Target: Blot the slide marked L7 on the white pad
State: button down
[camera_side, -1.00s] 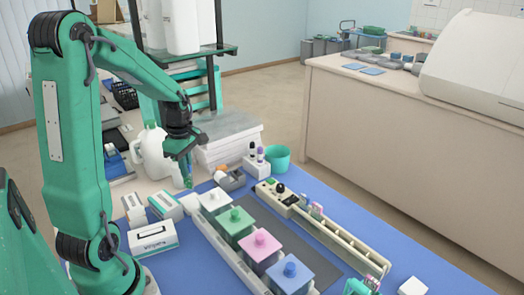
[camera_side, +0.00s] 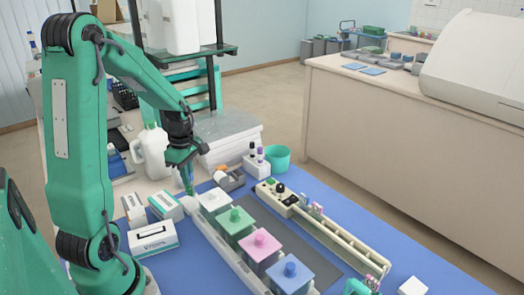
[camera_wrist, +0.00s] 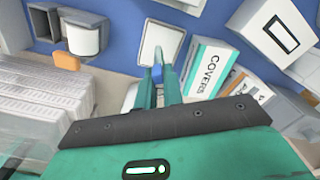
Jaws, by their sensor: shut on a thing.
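My gripper (camera_wrist: 158,74) is shut on a small blue-ended piece (camera_wrist: 157,72), which I take to be the slide; no L7 mark is readable. The rest of the slide is too small or hidden to make out. In the side view my gripper (camera_side: 188,191) points down near the back left of the blue mat. The white pad (camera_wrist: 161,38) is a pale rounded rectangle just beyond the fingertips in the wrist view. In the side view the pad (camera_side: 190,205) lies just below the fingers, partly hidden. I cannot tell whether the slide touches it.
A covers box (camera_wrist: 208,66) stands close beside the pad. Lidded jars in white (camera_side: 214,201), green (camera_side: 236,222), pink (camera_side: 260,246) and blue (camera_side: 291,272) stand in a row. A grey dispenser (camera_side: 231,180) and a white jug (camera_side: 153,154) stand near my gripper.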

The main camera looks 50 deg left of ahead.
jog(key=shift+f, duration=0.55)
jog(key=shift+s+f, duration=0.1)
jog(key=shift+f, duration=0.6)
dwell(3.8)
jog(key=shift+r, duration=0.1)
jog(key=shift+r, duration=3.05)
